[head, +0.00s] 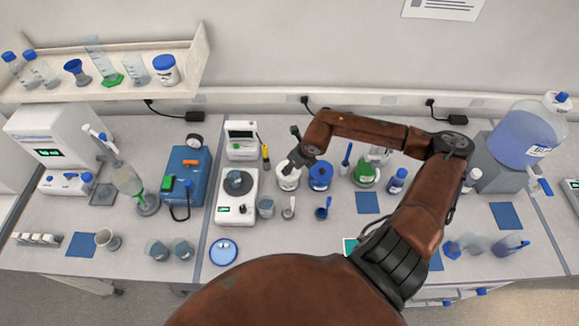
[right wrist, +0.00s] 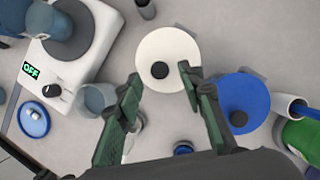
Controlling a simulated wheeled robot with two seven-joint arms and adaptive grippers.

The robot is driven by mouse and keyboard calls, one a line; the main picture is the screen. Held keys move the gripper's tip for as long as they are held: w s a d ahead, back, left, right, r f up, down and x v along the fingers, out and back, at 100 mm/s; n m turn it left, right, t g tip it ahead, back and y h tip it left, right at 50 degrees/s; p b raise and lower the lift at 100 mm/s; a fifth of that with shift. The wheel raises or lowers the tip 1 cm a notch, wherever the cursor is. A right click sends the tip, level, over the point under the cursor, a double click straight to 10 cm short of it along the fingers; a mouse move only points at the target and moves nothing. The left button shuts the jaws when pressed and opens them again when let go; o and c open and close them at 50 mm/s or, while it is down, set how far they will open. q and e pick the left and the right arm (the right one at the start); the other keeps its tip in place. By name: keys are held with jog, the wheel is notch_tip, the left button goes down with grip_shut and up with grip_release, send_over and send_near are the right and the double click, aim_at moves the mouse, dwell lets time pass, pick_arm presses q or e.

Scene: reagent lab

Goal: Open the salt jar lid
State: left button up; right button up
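A jar with a round white lid (right wrist: 178,48) and a black knob (right wrist: 160,70) stands upright on the bench. In the head view the white-lidded jar (head: 288,182) is below my right gripper (head: 291,163) and partly hidden by it. A jar with a blue lid (head: 320,176) stands just to its right; that blue lid (right wrist: 243,105) has a black knob too. I cannot read which label says salt. In the right wrist view my right gripper (right wrist: 159,75) is open, its green fingers on either side of the white lid's knob, apart from it. The lid looks seated. My left gripper is out of view.
A green-filled flask (head: 365,174) is to the right of the blue lid. A blue dish (head: 223,252) lies in front.

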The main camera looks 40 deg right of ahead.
jog(key=shift+x, duration=1.2)
jog(key=shift+c, duration=0.5)
grip_shut()
